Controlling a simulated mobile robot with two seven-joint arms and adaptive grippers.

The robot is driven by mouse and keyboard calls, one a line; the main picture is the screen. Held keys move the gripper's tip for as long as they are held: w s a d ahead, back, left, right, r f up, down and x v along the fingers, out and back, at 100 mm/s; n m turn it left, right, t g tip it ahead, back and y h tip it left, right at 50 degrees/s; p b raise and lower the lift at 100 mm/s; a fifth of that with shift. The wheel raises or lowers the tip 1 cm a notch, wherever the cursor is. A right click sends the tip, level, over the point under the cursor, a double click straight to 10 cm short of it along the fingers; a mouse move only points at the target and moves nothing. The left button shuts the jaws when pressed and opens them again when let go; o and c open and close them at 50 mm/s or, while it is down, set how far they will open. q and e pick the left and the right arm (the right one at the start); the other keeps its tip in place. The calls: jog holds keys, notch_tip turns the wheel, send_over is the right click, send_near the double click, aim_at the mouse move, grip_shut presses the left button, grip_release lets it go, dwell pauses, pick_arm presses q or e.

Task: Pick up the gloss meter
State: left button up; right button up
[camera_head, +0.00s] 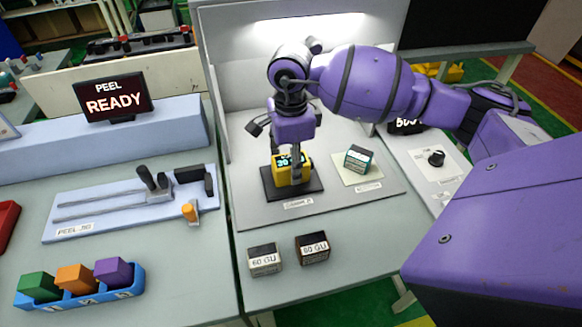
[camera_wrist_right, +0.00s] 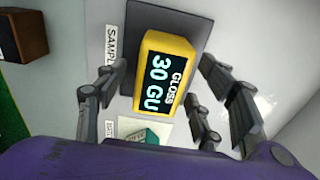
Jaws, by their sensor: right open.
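The gloss meter (camera_head: 291,169) is a small yellow block with a dark display, standing on a dark square pad (camera_head: 270,182) inside the lit grey booth. In the right wrist view the gloss meter (camera_wrist_right: 165,75) shows "GLOSS 30 GU" on its screen. My right gripper (camera_head: 285,145) is above it, pointing down, and partly hides it. In the right wrist view the open fingers of my right gripper (camera_wrist_right: 165,100) are on both sides of the meter, with visible gaps to it. My left gripper is not in view.
A teal-topped block (camera_head: 359,159) stands on a pale card right of the meter. Two "60 GU" blocks (camera_head: 265,259) (camera_head: 312,249) stand at the table's front. A peel jig (camera_head: 140,200) and a blue tray of coloured blocks (camera_head: 80,290) are at left.

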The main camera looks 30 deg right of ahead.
jog(key=shift+c, duration=0.3)
jog(key=c, duration=1.4)
jog(key=shift+r, duration=0.1)
